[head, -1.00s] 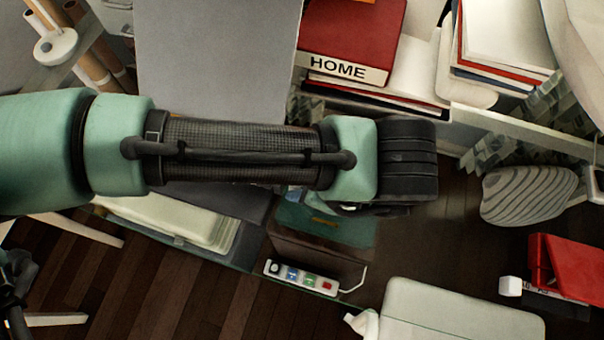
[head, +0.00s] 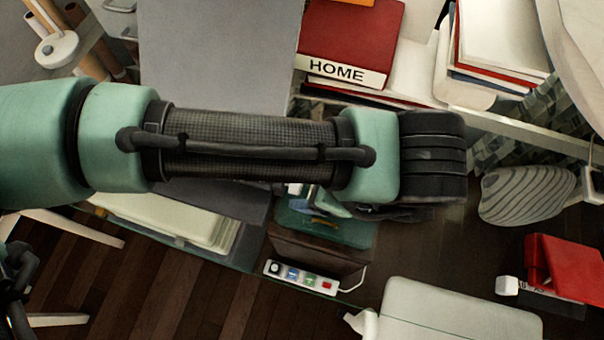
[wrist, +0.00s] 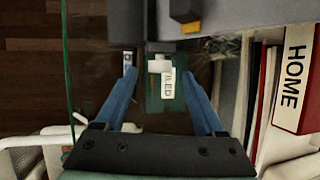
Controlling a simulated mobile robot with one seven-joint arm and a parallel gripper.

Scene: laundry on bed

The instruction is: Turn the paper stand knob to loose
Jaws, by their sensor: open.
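My gripper (wrist: 160,74) is open in the wrist view, its two blue fingers apart with nothing held between them. A small black part with a yellow piece (wrist: 190,27) sits beyond the fingertips, at the edge of a grey sheet (wrist: 240,12). It may be the paper stand knob, but I cannot tell for sure. A white part with a lettered label (wrist: 168,84) shows between the fingers, beyond and apart from them as far as I can tell. The grey sheet also hangs in the head view (head: 215,60). There my forearm crosses in front and hides much of the area.
A red "HOME" book (head: 350,40) and stacked papers (head: 500,40) stand at the upper right. A power strip (head: 300,277) lies by a dark box with a green top. A striped oval (head: 525,193) and a red binder (head: 565,270) are at right. Dark wooden floor shows below.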

